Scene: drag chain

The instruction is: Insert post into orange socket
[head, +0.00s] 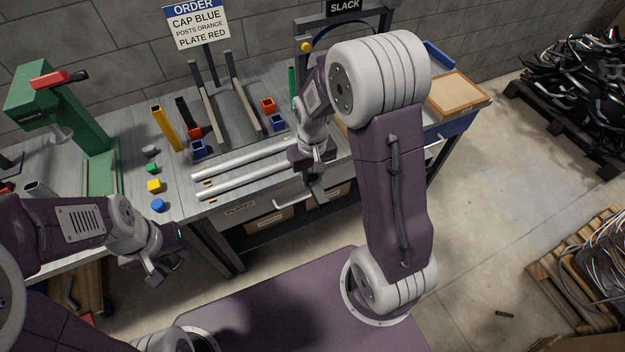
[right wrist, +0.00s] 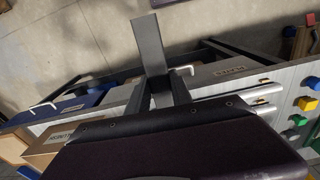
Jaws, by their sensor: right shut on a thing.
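My right gripper (head: 314,185) hangs in front of the bench's front edge, shut on a dark grey post. In the right wrist view the post (right wrist: 150,45) sticks out between the two fingers (right wrist: 160,97). An orange socket (head: 268,104) stands on the bench to the upper left of my right gripper, with nothing seen in it. A second orange socket (head: 195,131) stands further left, beside a black upright post (head: 183,110); I cannot tell whether that post is in it. My left gripper (head: 165,262) is open and empty, low at the left before the bench.
Blue sockets (head: 199,149) stand near the orange ones. Silver rails (head: 240,176) lie along the bench front. A yellow post (head: 165,128) and coloured caps (head: 154,186) are at the left. A green press (head: 75,115) and a sign (head: 197,25) stand behind.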

